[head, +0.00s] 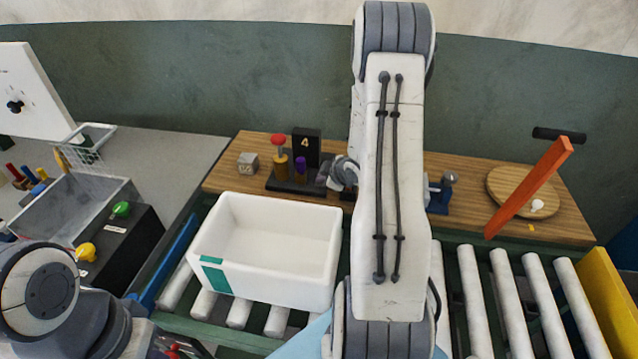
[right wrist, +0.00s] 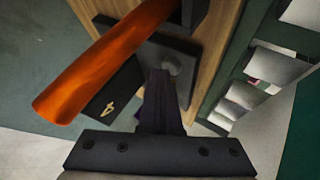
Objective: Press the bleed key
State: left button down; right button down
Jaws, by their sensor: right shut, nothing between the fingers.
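No thing is labelled as the bleed key. In the head view a dark base (head: 283,186) on the wooden board carries a red-capped post (head: 279,147), a short purple piece (head: 300,167) and a black block marked 4 (head: 306,147). My right gripper (head: 325,178) is at the right end of this base, partly hidden by my arm. In the right wrist view its dark fingers (right wrist: 160,85) are shut and empty over a grey plate (right wrist: 190,58), close to a grey rounded piece (right wrist: 170,65); contact cannot be told. The block marked 4 (right wrist: 112,95) shows there too. My left gripper is not visible.
In the right wrist view an orange bar (right wrist: 105,60) crosses close to the fingers. A white bin (head: 265,250) stands on rollers in front of the board. A grey cube (head: 248,164) lies left of the base; a slanted orange-red bar (head: 530,187) stands far right.

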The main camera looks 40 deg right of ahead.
jog(key=shift+f, duration=0.2)
jog(key=shift+r, duration=0.15)
jog(key=shift+r+p, duration=0.7)
jog(key=shift+r, duration=0.1)
notch_tip(320, 180, up, 5)
jog(key=p, duration=0.4)
jog(key=shift+r, duration=0.1)
dwell(0.8)
